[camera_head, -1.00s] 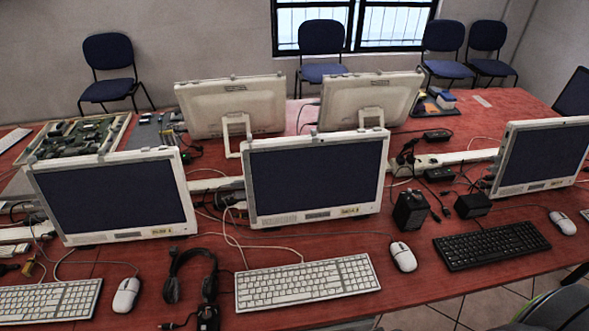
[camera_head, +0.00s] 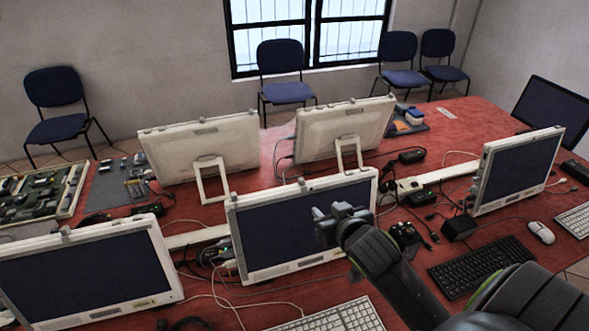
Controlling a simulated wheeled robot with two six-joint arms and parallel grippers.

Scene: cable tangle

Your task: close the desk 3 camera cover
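Three white-framed monitors face me: the left monitor (camera_head: 90,272), the middle monitor (camera_head: 285,228) and the right monitor (camera_head: 520,170). Small camera pieces sit on their top edges, one on the middle monitor (camera_head: 302,182) and one on the left monitor (camera_head: 65,231). Their covers are too small to read as open or closed. The desk number labels are not legible, so I cannot tell which is desk 3. My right gripper (camera_head: 332,214) shows in front of the middle monitor's right part, below its top edge. It holds nothing visible; its finger gap is unclear. My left gripper is out of view.
Two more monitors (camera_head: 200,145) stand behind, backs towards me. A black keyboard (camera_head: 482,266), a white mouse (camera_head: 540,232), a white keyboard (camera_head: 340,318) and loose cables lie on the red table (camera_head: 460,120). Black adapters (camera_head: 459,227) stand beside my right arm.

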